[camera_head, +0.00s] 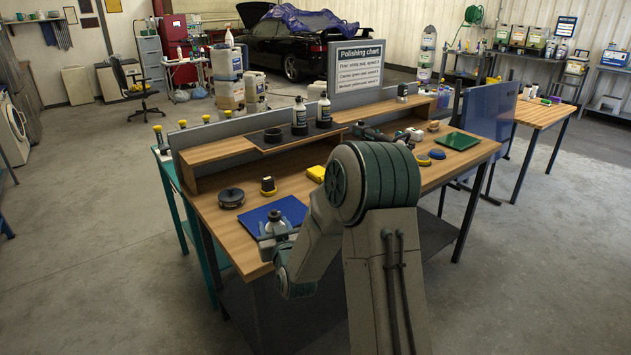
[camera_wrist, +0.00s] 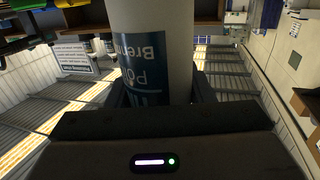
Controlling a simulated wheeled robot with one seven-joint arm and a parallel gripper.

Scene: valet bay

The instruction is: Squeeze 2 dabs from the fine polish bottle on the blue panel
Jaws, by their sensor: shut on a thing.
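The blue panel (camera_head: 288,208) lies flat on the front left part of the wooden bench. My gripper (camera_head: 277,232) is over its near part and is shut on a pale bottle (camera_wrist: 155,25). In the wrist view the bottle stands between my fingers (camera_wrist: 155,98), with a blue and white label that reads upside down and is only partly visible. The bottle's ends lie outside the wrist view. In the head view it is small and partly covered by my gripper, so I cannot tell its tilt or whether a dab is on the panel.
Two more bottles (camera_head: 300,116) (camera_head: 324,110) stand on the raised shelf by an empty dark ring (camera_head: 272,135). A black round pad (camera_head: 231,198), a yellow-based block (camera_head: 268,186) and a yellow item (camera_head: 316,173) lie behind the panel. A green panel (camera_head: 458,141) lies far right.

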